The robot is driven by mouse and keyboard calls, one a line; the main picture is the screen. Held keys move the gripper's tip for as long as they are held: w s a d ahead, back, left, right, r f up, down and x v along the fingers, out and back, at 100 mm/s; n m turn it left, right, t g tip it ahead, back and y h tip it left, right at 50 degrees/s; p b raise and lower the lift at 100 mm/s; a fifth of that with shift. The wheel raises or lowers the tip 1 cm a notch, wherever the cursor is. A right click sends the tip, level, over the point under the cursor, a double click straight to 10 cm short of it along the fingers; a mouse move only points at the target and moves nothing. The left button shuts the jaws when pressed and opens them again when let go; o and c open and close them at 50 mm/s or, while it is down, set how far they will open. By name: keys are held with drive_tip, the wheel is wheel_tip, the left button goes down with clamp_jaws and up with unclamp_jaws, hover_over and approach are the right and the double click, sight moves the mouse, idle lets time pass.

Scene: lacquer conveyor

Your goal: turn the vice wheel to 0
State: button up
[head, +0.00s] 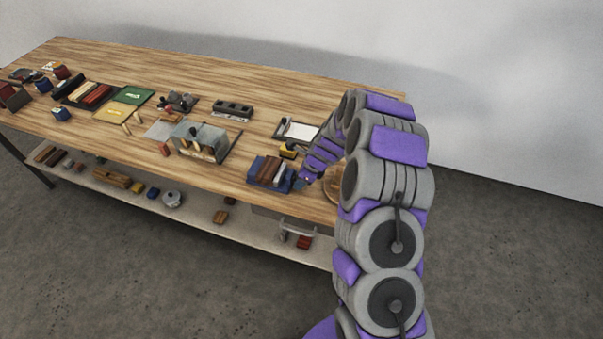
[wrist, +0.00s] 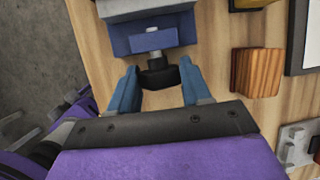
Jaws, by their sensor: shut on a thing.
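The blue vice (head: 286,184) stands near the front edge of the bench, with brown and grey blocks in it. In the wrist view, part of the vice (wrist: 152,40) shows at the top. Its dark wheel (wrist: 158,75) points toward my gripper (wrist: 159,72). The two blue fingers stand on either side of the wheel and are shut on it. In the head view, my gripper (head: 300,182) is at the right end of the vice, and my arm hides much around it. No number or mark on the wheel is readable.
A wooden block (wrist: 257,72) stands right of my gripper in the wrist view. A framed white board (head: 298,130) lies behind the vice. A glass-sided box (head: 212,140) and several trays stand further left. The bench's front edge is close by.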

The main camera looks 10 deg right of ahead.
drive_tip(key=shift+s+a+t+h, duration=0.15)
drive_tip(key=shift+t+h, duration=0.35)
drive_tip(key=shift+t, duration=0.3)
drive_tip(key=shift+f+n+t+h+b, duration=0.1)
drive_tip(key=shift+n+t+h+b, duration=0.3)
drive_tip(key=shift+t+b, duration=0.4)
drive_tip(key=o, duration=1)
drive_tip(key=shift+o, duration=0.2)
drive_tip(key=shift+s, duration=0.1)
drive_tip(key=p+v, duration=0.3)
drive_tip(key=v, duration=1.4)
drive_tip(key=shift+s+p, duration=0.2)
drive_tip(key=shift+p, duration=0.15)
